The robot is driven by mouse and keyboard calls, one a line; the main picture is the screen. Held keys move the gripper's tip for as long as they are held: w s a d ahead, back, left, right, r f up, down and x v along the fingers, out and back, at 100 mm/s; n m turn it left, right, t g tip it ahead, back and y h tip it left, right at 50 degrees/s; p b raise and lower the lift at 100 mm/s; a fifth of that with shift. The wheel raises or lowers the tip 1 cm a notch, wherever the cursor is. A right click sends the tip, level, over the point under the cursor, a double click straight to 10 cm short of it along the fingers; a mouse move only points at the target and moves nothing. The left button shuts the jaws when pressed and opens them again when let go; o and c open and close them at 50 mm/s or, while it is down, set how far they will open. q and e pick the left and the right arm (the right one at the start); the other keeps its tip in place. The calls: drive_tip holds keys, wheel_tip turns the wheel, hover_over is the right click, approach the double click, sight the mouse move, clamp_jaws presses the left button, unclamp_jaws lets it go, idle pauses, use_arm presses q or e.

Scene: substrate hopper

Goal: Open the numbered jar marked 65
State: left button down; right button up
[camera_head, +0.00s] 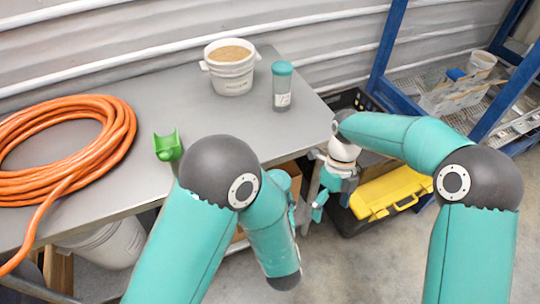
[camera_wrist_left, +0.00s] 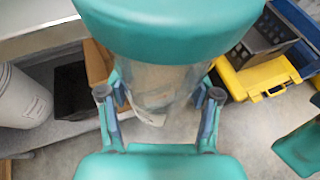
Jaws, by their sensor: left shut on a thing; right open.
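In the left wrist view my left gripper (camera_wrist_left: 161,96) is shut on a clear jar (camera_wrist_left: 160,85) with a wide teal lid (camera_wrist_left: 170,32). The jar is off the table, over the floor. In the head view my left arm hides most of it and of the gripper. Another jar (camera_head: 282,99) with a teal lid (camera_head: 282,68) and a small white label stands upright on the grey table (camera_head: 190,108). No number is readable on either jar. My right gripper (camera_head: 320,203) points down past the table's right edge, open and empty, close to the held jar's right side.
A white bucket (camera_head: 231,80) with tan contents stands at the back of the table. A green scoop (camera_head: 168,147) lies near the front edge, and a coiled orange hose (camera_head: 118,140) at left. A yellow case (camera_head: 390,193) and a blue-framed rack (camera_head: 388,40) stand at right.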

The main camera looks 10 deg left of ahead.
drive_tip(key=a+r+t, duration=0.1)
drive_tip(key=a+r, duration=0.4)
drive_tip(key=w+a+r+n+t, duration=0.1)
drive_tip(key=a+r, duration=0.3)
drive_tip(key=r, duration=0.1)
drive_tip(key=a+r+n+t, duration=0.1)
drive_tip(key=a+r+t, duration=0.1)
drive_tip(key=a+r, duration=0.3)
drive_tip(key=shift+w+a+r, duration=0.25)
drive_tip(key=shift+a+r, duration=0.05)
drive_tip(key=shift+r, duration=0.1)
drive_tip(key=shift+s+a+n, duration=0.2)
drive_tip(key=shift+a+n, duration=0.05)
drive_tip(key=shift+n, duration=0.05)
drive_tip(key=shift+a+f, duration=0.1)
drive_tip(key=shift+f, duration=0.1)
wheel_tip(320, 180, down, 7)
drive_tip(key=shift+f, duration=0.2)
